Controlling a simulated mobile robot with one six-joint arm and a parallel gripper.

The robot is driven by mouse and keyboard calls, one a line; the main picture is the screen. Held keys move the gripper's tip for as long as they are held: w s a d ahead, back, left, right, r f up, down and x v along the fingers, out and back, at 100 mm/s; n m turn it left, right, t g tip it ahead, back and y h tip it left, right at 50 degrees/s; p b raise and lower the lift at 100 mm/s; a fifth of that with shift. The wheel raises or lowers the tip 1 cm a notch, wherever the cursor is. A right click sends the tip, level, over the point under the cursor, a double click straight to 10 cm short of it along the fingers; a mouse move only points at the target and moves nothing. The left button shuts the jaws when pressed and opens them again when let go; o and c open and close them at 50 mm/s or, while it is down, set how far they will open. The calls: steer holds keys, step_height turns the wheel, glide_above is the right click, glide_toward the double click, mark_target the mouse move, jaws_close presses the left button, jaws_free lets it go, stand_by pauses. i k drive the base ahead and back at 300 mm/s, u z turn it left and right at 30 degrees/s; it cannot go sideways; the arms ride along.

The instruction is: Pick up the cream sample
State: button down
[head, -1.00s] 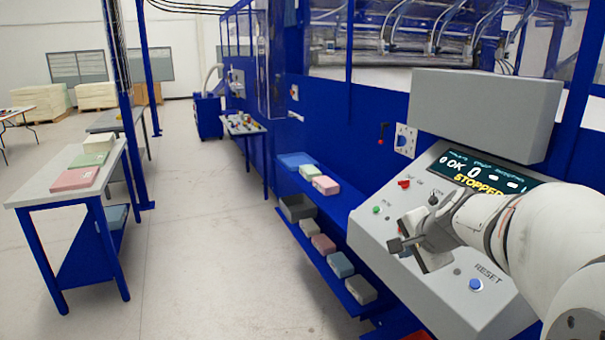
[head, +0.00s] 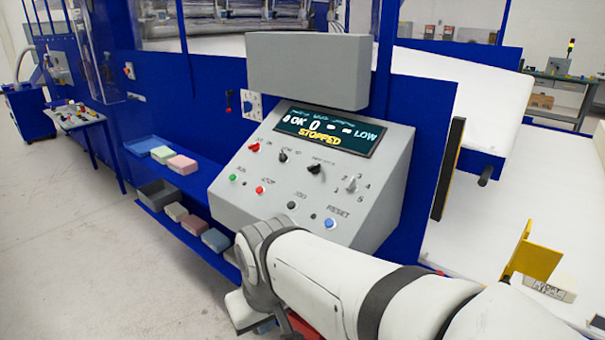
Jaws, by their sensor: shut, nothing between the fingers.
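A cream foam block (head: 176,211) lies on the lower blue shelf in the head view, between a dark grey bin and a mauve block (head: 195,225). I take it to be the cream sample. My arm reaches in from the lower right, and its wrist is bent down in front of the control console. The gripper itself is hidden below the wrist or out of frame, so its fingers do not show. The cream block stands clear of the arm, up and left of the wrist.
A blue block (head: 216,240) lies beside the mauve one. The dark grey bin (head: 156,194) stands at the shelf's far end. The console (head: 330,195) is close behind my wrist.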

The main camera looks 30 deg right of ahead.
mark_target(562, 286)
steer(key=z, duration=3.15)
steer(key=k, duration=0.85)
steer(key=u, duration=0.4)
steer(key=i, duration=0.5)
steer(key=z, duration=0.1)
